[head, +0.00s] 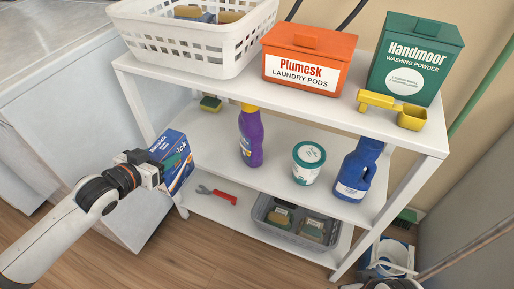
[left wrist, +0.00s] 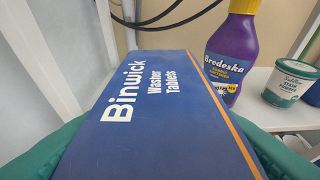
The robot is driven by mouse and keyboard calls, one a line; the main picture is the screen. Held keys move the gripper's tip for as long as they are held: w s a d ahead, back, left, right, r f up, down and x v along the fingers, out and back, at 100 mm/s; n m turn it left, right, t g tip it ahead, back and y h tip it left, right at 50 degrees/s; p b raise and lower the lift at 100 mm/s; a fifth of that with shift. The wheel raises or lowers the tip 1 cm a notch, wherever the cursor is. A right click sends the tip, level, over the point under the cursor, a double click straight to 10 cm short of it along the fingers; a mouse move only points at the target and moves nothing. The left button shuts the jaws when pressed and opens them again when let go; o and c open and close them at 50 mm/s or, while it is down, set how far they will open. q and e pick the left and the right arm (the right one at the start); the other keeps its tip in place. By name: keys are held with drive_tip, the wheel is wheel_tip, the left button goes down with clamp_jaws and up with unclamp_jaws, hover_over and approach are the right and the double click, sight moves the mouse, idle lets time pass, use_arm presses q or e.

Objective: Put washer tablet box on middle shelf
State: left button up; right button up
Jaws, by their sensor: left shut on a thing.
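My left gripper (head: 150,168) is shut on the blue Binwick washer tablet box (head: 177,160). The box is tilted and held in the air just left of the shelf unit. In the left wrist view the box (left wrist: 150,125) fills the middle, with its name face showing. The middle shelf (head: 275,165) is white. It carries a purple bottle (head: 251,138), a white tub with a teal lid (head: 307,163) and a blue bottle (head: 357,172). The purple bottle (left wrist: 232,55) shows just beyond the box in the left wrist view.
The top shelf (head: 330,110) holds a white basket (head: 205,40), an orange pods box (head: 308,58), a green powder box (head: 414,58) and a yellow scoop (head: 411,117). The bottom shelf has a red-handled wrench (head: 217,194) and a grey crate (head: 295,238). The middle shelf's left end looks clear in front.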

use_arm(q)
drive_tip(key=shift+w+d+r, duration=0.1)
drive_tip(key=shift+w+d, duration=0.05)
drive_tip(key=shift+w, duration=0.3)
drive_tip(key=r+b+x, duration=0.1)
drive_tip(key=b+x, duration=0.1)
drive_tip(key=x, duration=0.6)
drive_tip(key=w+r+b+x, duration=0.1)
drive_tip(key=r+b+x, duration=0.1)
drive_tip(key=x, duration=0.7)
drive_tip(key=shift+d+b, duration=0.3)
drive_tip(key=shift+b, duration=0.15)
use_arm(e)
drive_tip(key=w+a+r+t+y, duration=0.1)
drive_tip(key=w+a+r+t, duration=0.1)
drive_tip(key=w+t, duration=0.2)
drive_tip(key=w+a+r+t+y, duration=0.1)
drive_tip(key=w+t, duration=0.2)
drive_tip(key=w, duration=0.4)
drive_tip(key=shift+a+r+t, duration=0.35)
drive_tip(key=shift+a+t, duration=0.05)
use_arm(q)
drive_tip(key=shift+w+f, duration=0.1)
drive_tip(key=shift+f, duration=0.1)
drive_tip(key=o, duration=1.3)
